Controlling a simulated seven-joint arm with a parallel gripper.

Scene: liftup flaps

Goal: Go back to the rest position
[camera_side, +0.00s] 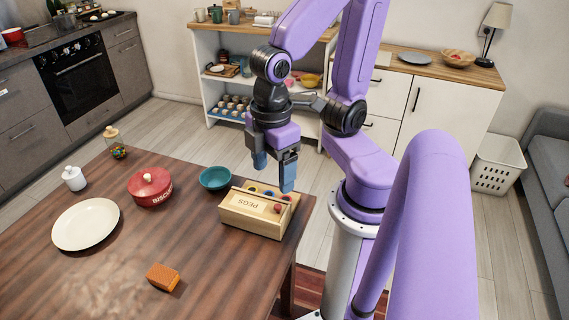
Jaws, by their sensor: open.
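My gripper (274,174) is open and empty, pointing down with its two blue fingers apart. It is above and behind the wooden PEGS box (249,222) at the right end of the table. In the picture one fingertip overlaps the back of the box; I cannot tell whether it touches. The box has a flap with "PEGS" on it, and several coloured pegs show behind the flap.
The wooden table (220,280) also holds a teal bowl (215,178), a red biscuit tin (150,188), a white plate (86,224), a white jar (74,179), a candy jar (115,142) and an orange block (163,277). A shelf (203,75) stands behind.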

